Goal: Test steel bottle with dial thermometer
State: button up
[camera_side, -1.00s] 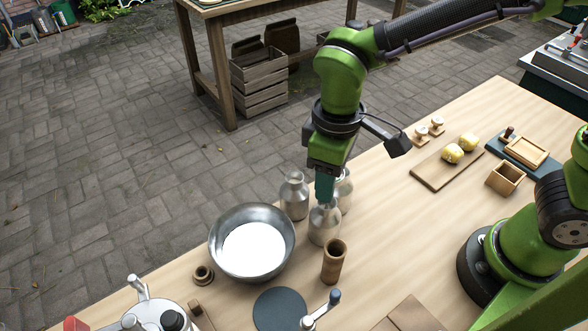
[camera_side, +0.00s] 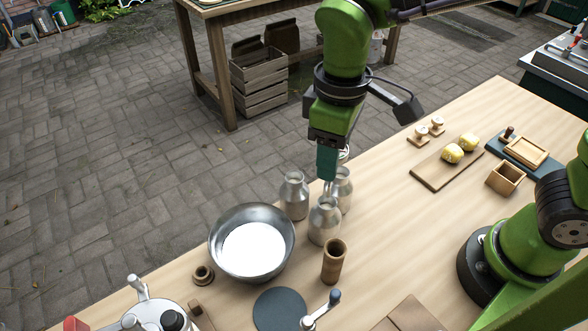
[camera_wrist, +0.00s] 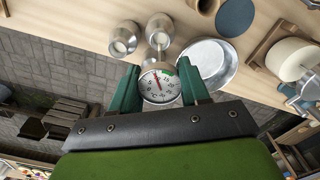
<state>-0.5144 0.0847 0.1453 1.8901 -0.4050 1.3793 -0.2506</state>
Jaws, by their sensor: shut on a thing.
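My gripper (camera_side: 328,168) is shut on the dial thermometer (camera_wrist: 158,86), whose round white face shows between my green fingers in the wrist view. In the side view my gripper is above the front steel bottle (camera_side: 323,224), with the thin stem pointing down toward its mouth. I cannot tell whether the stem tip is inside the mouth. Two other steel bottles stand upright just behind, one to the left (camera_side: 294,197) and one to the right (camera_side: 342,190). The front bottle also shows in the wrist view (camera_wrist: 160,30). The thermometer hides part of a bottle there.
A steel bowl (camera_side: 216,246) with white contents stands left of the bottles. A wooden cup (camera_side: 334,262) and a dark disc (camera_side: 280,310) are in front. A wooden board (camera_side: 434,174) with yellow lumps lies at right. The table between board and bottles is clear.

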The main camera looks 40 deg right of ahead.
jog(key=shift+w+f, duration=0.1)
jog(key=shift+c, duration=0.2)
notch_tip(320, 180, up, 4)
send_over(295, 174)
jog(key=s, duration=0.1)
jog(key=shift+n, duration=0.4)
jog(key=shift+a+f, duration=0.25)
jog(key=shift+f, duration=0.85)
jog(key=shift+a+f, duration=0.2)
jog(key=shift+f, duration=0.85)
jog(key=shift+f, duration=5.35)
